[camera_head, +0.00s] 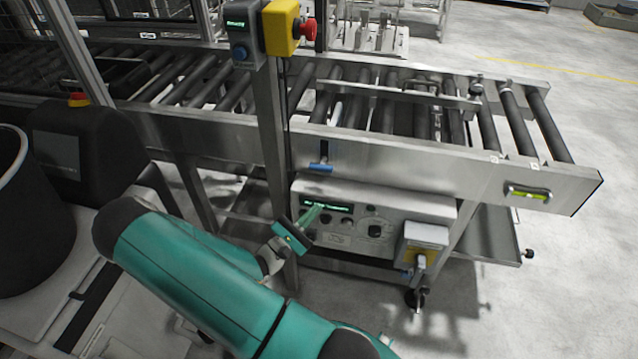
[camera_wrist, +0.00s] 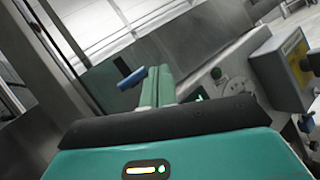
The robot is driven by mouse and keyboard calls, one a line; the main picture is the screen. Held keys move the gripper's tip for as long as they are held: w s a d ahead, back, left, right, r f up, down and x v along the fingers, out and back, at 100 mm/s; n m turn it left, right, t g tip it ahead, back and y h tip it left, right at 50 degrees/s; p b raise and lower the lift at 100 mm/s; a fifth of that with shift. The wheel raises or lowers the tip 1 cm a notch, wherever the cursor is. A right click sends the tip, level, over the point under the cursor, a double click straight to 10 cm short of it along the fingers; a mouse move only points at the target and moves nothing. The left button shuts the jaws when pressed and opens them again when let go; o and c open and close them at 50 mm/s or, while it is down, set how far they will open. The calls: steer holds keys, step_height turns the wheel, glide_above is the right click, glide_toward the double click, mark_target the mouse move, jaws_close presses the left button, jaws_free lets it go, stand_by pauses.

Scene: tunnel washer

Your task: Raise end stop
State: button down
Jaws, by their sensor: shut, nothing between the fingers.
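A blue lever handle (camera_head: 320,167) sticks out at the lower end of a dark vertical slot in the conveyor's side rail (camera_head: 400,165). I take it to be the end stop's handle; which part above is the stop itself, I cannot tell. The handle also shows in the wrist view (camera_wrist: 131,78), just left of my fingertips. My gripper (camera_head: 313,210) is shut and empty, below the handle and in front of the control panel, apart from the handle in the head view. Its green fingers (camera_wrist: 158,72) lie together in the wrist view.
The control panel (camera_head: 375,215) with knobs and a display sits under the rail. A grey box with a yellow switch (camera_head: 422,248) is at its right. A metal post (camera_head: 270,140) carrying a yellow box with a red button (camera_head: 285,28) stands left of the handle. Floor at right is clear.

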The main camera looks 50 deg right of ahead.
step_height(320, 180, down, 6)
steer(key=w+d+n+t, duration=0.2)
steer(key=n+t, duration=1)
steer(key=t, duration=0.2)
steer(key=shift+d, duration=0.25)
steer(key=shift+r, duration=0.1)
steer(key=x, duration=1)
steer(key=shift+a+r, duration=0.1)
steer(key=shift+r, duration=0.05)
step_height(320, 180, up, 6)
steer(key=shift+r, duration=0.2)
steer(key=shift+a, duration=0.1)
